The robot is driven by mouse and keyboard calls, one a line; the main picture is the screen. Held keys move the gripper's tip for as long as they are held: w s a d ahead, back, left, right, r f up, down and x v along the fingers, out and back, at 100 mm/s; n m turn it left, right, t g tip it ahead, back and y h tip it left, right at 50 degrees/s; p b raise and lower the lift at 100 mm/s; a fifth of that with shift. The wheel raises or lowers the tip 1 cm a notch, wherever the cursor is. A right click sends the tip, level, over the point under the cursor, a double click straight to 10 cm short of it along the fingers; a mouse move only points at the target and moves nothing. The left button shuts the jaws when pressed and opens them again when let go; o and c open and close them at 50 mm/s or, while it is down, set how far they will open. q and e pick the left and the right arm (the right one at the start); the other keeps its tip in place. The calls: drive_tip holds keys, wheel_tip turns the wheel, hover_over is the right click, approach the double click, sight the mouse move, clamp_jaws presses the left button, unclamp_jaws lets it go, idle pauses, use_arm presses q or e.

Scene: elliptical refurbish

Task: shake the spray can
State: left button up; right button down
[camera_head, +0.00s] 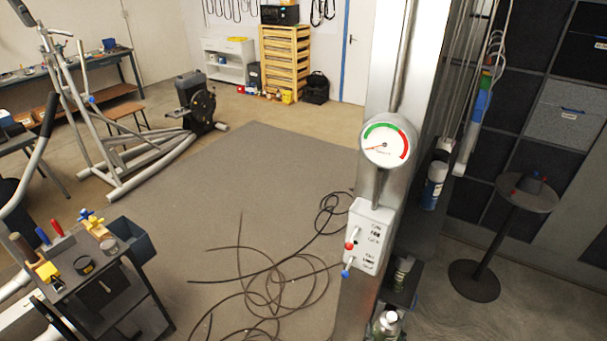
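A blue can with a white top (434,186) stands upright on a small dark shelf on the right side of the grey column; it looks like a spray can. A pale, greenish bottle or can (402,272) stands on a lower shelf, partly in shadow. Another container with a pale top (388,324) is at the bottom edge, cut off by the frame. I cannot read their labels. Neither of my grippers shows in this view.
The metal column carries a round gauge (389,141) and a white control box (371,236). Black cable (275,290) lies looped on the grey mat. A tool cart (90,280) stands at lower left, a round stand (527,194) at right. An elliptical machine (130,165) stands behind.

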sight(390, 323)
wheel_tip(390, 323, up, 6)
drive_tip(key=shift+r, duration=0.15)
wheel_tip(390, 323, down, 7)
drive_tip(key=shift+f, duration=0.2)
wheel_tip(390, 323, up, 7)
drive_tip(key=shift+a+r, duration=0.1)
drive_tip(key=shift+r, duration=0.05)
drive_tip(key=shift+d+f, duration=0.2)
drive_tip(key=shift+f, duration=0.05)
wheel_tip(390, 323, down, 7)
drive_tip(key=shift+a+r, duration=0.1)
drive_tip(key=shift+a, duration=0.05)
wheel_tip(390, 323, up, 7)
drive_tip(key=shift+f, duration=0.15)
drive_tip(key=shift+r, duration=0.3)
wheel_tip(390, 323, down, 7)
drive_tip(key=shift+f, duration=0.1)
